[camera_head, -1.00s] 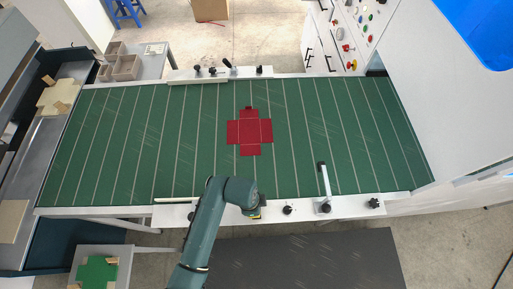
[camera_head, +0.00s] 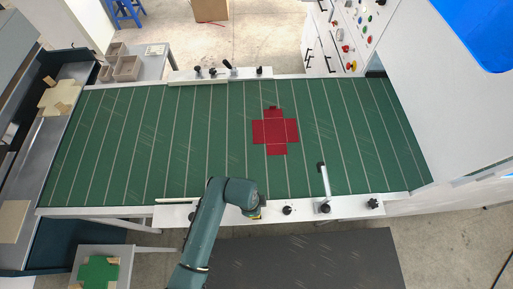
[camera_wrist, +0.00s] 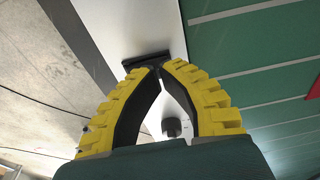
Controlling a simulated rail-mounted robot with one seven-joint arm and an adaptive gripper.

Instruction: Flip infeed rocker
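A dark, low block that looks like the infeed rocker (camera_wrist: 138,62) sits on the white near rail (camera_wrist: 158,25) in the wrist view. My gripper (camera_wrist: 161,68) has its yellow-backed fingers brought together at the tips, with nothing seen between them. The tips are right at the block's near edge; I cannot tell whether they touch it or which way it is tipped. In the head view my gripper (camera_head: 257,214) is over the near rail, left of a black knob (camera_head: 287,210), and my wrist mostly hides the block.
A red cross-shaped blank (camera_head: 276,131) lies on the green belt (camera_head: 190,130). A lever post (camera_head: 324,182) stands on the near rail to the right. Black clamps (camera_head: 213,71) line the far rail. A dark mat (camera_head: 310,260) covers floor in front.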

